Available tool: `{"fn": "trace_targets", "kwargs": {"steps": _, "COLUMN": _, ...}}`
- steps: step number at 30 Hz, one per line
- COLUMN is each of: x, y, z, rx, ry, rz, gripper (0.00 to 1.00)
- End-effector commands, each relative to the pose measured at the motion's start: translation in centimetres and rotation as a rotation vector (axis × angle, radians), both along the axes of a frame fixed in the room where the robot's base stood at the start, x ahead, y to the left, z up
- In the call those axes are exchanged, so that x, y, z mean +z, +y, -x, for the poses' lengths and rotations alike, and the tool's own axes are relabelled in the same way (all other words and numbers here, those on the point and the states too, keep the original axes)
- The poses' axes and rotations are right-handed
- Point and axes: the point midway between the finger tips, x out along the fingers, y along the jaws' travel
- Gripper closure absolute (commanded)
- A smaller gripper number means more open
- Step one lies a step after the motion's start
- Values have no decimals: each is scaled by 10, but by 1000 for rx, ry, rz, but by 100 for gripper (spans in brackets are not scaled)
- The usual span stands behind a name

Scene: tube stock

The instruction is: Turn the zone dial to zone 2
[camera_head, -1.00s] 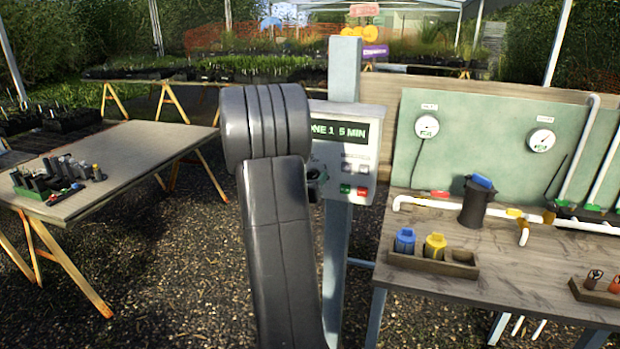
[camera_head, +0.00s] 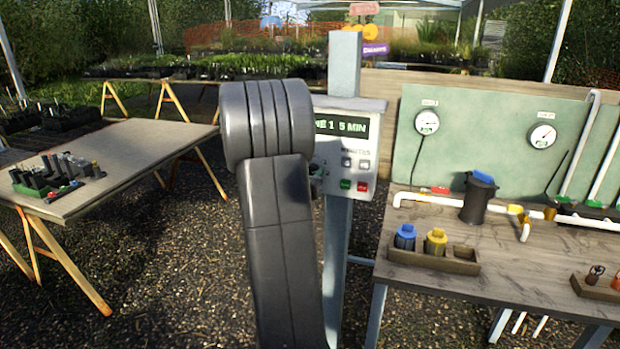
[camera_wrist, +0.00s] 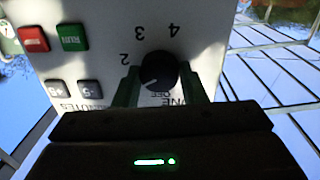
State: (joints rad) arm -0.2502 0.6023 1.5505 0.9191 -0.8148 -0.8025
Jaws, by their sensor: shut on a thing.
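The zone dial (camera_wrist: 158,71) is a round black knob on the pale control panel (camera_wrist: 100,22), seen upside down in the wrist view. The figures 2, 3 and 4 and the word OFF stand around it. A small pale mark on the knob points toward the lower left, between OFF and 2. My gripper (camera_wrist: 159,76) is shut on the dial, one dark green finger on each side. In the head view the panel's display (camera_head: 341,127) reads "NE 1 5 MIN", its left end hidden by my arm. My arm also hides the dial there.
The panel has red (camera_wrist: 33,39) and green (camera_wrist: 72,37) buttons and two grey minutes buttons. It is mounted on a grey post (camera_head: 337,240). A bench (camera_head: 500,275) with pipes and bottles stands close on the right. A table (camera_head: 110,150) stands on the left, with gravel between.

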Motion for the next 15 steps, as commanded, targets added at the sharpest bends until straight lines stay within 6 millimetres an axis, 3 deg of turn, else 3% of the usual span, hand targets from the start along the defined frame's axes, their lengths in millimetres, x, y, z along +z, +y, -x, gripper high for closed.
{"fn": "trace_targets", "kwargs": {"steps": 15, "x": -2, "y": -1, "z": 0, "rx": 1, "ry": -140, "rz": -425, "gripper": 85}}
